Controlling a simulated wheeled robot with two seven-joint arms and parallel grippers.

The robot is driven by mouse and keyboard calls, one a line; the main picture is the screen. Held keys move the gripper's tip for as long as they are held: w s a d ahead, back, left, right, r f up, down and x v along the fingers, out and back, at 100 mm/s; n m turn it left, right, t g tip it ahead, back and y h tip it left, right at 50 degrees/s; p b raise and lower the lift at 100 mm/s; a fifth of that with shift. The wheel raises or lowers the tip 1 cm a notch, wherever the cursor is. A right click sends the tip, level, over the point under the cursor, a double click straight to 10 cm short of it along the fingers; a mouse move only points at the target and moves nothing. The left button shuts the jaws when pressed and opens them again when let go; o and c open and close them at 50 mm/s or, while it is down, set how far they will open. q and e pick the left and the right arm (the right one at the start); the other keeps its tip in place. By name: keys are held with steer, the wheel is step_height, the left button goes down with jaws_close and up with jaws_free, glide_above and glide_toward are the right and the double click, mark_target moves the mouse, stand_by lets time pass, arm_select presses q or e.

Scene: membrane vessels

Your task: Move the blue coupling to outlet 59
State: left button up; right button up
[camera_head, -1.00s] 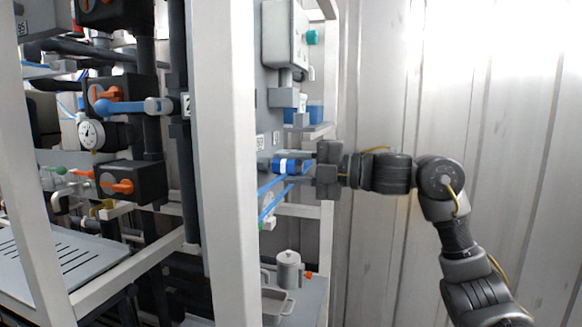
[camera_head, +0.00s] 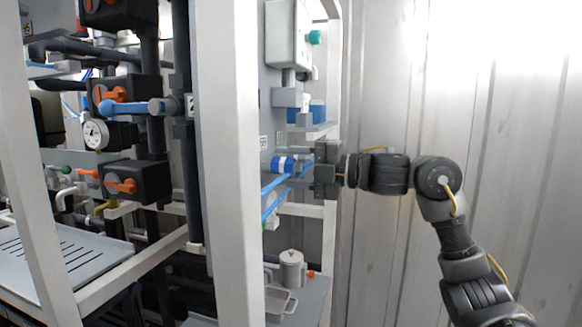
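The blue coupling (camera_head: 283,164), with a white band, sits at the grey panel (camera_head: 267,105) behind the white post, near a small label (camera_head: 264,142) that is too small to read surely. Blue hoses (camera_head: 277,197) run below it. My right gripper (camera_head: 318,168) is just to the right of the coupling, apart from it, with its fingers spread and nothing seen between them. My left gripper is out of view.
A white frame post (camera_head: 226,150) stands left of the coupling. Below are a lidded grey jug (camera_head: 291,268) and a tray (camera_head: 279,302). Dark valves with orange handles (camera_head: 124,186) fill the left. The corrugated wall (camera_head: 520,180) is behind my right arm.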

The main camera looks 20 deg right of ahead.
steer(key=shift+o, duration=0.6)
steer(key=shift+s+d, duration=0.1)
steer(key=shift+d, duration=0.15)
steer(key=b+v, duration=0.4)
steer(key=v, duration=0.6)
